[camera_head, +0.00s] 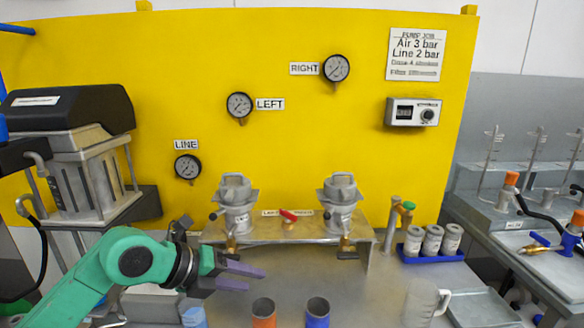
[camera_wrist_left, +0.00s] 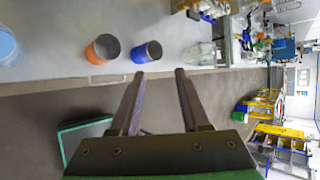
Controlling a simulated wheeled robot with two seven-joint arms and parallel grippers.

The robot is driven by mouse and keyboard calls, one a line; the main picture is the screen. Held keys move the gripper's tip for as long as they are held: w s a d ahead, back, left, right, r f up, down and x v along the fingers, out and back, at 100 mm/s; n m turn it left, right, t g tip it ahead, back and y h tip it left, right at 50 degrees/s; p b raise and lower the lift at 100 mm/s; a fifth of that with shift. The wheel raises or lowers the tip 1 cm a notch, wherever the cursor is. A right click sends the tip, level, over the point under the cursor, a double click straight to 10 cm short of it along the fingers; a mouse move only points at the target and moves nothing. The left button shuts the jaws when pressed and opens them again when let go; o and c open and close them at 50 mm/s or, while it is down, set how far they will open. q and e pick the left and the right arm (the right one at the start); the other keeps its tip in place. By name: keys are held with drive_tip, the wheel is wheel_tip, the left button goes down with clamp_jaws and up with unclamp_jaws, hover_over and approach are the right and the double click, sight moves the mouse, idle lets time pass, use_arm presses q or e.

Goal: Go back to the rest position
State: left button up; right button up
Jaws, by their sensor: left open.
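My left gripper (camera_head: 238,276) comes in from the left on a green arm in the head view. Its two dark fingers are apart and nothing is between them. In the left wrist view the open fingers (camera_wrist_left: 158,74) point toward the table edge. The orange cup (camera_head: 264,313) and the blue cup (camera_head: 317,312) stand on the table to the right of the gripper, apart from it. They also show in the left wrist view, orange (camera_wrist_left: 103,49) and blue (camera_wrist_left: 147,52). My right gripper is not in view.
A clear jug (camera_head: 421,301) and a grey tray (camera_head: 482,308) are at the right. Several grey cans (camera_head: 432,240) sit in a blue holder. Floor (camera_wrist_left: 50,110) lies below the table edge.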

use_arm(q)
drive_tip(key=s+d+r+h, duration=0.2)
drive_tip(key=d+r+h, duration=0.2)
drive_tip(key=d+h, duration=0.15)
wheel_tip(320, 180, up, 10)
drive_tip(key=a+n+t+h, duration=0.1)
drive_tip(key=n+t+h, duration=0.3)
drive_tip(key=n+t, duration=0.35)
drive_tip(key=w+a+f+n+t+y, duration=0.2)
drive_tip(key=a+n+t+y, duration=0.2)
drive_tip(key=a+n+y, duration=0.3)
drive_tip(key=w+a+f+n+t+y, duration=0.3)
drive_tip(key=a+n+t+y, duration=0.15)
drive_tip(key=n+y, duration=0.35)
drive_tip(key=s+a+f+n+g+y, duration=0.2)
drive_tip(key=a+f+n+g+y, duration=0.45)
drive_tip(key=f, duration=0.75)
drive_tip(key=s+f+n+g+h, duration=0.35)
drive_tip(key=s+f+g, duration=0.85)
drive_tip(key=s+f, duration=0.85)
wheel_tip(320, 180, down, 26)
drive_tip(key=s+m+g, duration=0.1)
drive_tip(key=s, duration=0.2)
drive_tip(key=s+a+f+g, duration=0.1)
drive_tip(key=s+a+f, duration=0.2)
drive_tip(key=s+f, duration=0.8)
drive_tip(key=s, duration=0.3)
drive_tip(key=shift+s+a+f, duration=0.15)
drive_tip(key=shift+s, duration=0.25)
